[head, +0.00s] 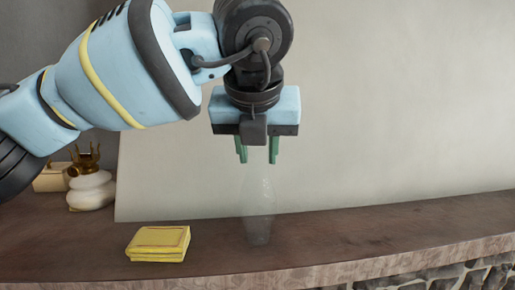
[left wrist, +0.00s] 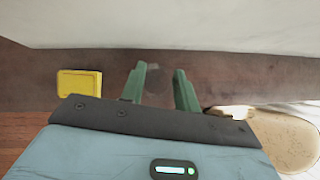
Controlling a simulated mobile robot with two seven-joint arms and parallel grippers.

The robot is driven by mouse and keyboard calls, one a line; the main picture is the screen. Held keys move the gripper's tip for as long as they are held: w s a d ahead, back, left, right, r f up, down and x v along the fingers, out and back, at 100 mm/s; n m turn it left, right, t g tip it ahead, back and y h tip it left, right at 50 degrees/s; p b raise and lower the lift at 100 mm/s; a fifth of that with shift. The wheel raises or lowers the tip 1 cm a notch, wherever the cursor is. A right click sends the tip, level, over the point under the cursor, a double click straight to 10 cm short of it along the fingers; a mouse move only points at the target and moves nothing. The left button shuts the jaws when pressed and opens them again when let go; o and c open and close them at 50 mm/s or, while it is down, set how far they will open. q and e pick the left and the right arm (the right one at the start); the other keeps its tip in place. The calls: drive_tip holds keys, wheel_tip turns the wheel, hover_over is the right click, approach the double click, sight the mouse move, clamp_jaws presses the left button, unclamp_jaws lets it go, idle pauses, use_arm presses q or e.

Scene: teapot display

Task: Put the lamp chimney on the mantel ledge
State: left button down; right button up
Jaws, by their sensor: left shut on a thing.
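The lamp chimney (head: 258,208) is a clear glass tube with a wider middle, hard to see against the pale wall. It is upright below my left gripper (head: 258,158), whose green fingers are shut on its top. Its lower end shows against the brown mantel ledge (head: 350,236); I cannot tell whether it touches or hangs just above. In the left wrist view my left gripper (left wrist: 159,74) points down over the ledge (left wrist: 225,70), with the chimney only faintly visible between the fingers. My right gripper is not in view.
A yellow stack (head: 158,243) lies on the ledge left of the chimney. A white lamp base with a brass burner (head: 90,187) and a cream box (head: 50,178) stand at the back left. The ledge right of the chimney is clear. Stonework (head: 440,279) shows below its front edge.

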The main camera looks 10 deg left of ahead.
use_arm(q)
drive_tip(key=shift+f, duration=0.2)
drive_tip(key=c, duration=1)
unclamp_jaws()
drive_tip(key=shift+c, duration=0.2)
drive_tip(key=shift+r, duration=0.1)
drive_tip(key=shift+s+r, duration=0.1)
drive_tip(key=shift+r, duration=0.15)
drive_tip(key=v, duration=1.1)
drive_tip(key=shift+s+r+p, duration=0.2)
drive_tip(key=shift+r+p, duration=0.1)
drive_tip(key=shift+d, duration=0.1)
